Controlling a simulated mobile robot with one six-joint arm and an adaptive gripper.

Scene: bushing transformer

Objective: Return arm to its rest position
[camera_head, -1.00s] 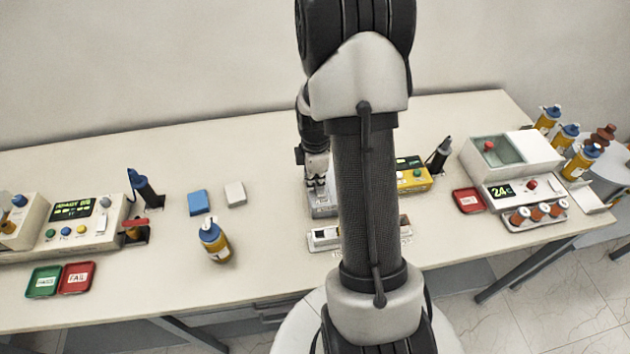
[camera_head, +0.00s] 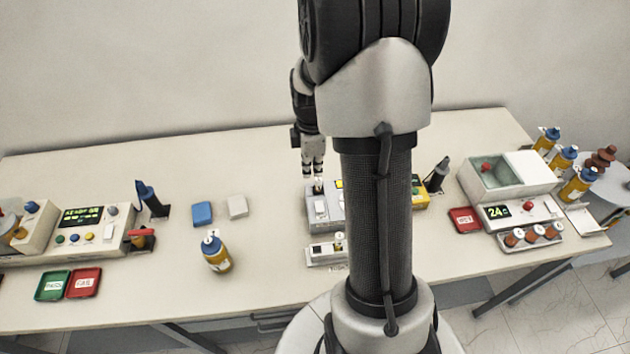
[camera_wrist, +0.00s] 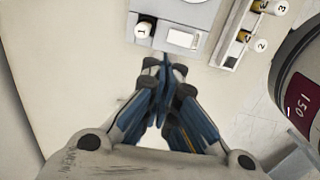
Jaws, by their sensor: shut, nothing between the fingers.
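My gripper (camera_head: 313,172) hangs pointing down above the middle of the table, just over the back left part of a grey device (camera_head: 318,212). In the wrist view the fingers (camera_wrist: 166,75) are closed together with nothing between them. A device with a white knob marked 1 (camera_wrist: 143,29) and a pale button lies beyond the fingertips there. My arm stands in front of the table in the head view and hides part of the grey device and of the yellow device (camera_head: 420,200) to its right.
A yellow bottle with a blue cap (camera_head: 216,252) stands on the table (camera_head: 120,185) left of my arm. Blue (camera_head: 202,212) and white (camera_head: 238,206) blocks lie behind it. Green (camera_head: 52,286) and red (camera_head: 84,282) trays lie at front left. A white bath machine (camera_head: 508,180) stands right.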

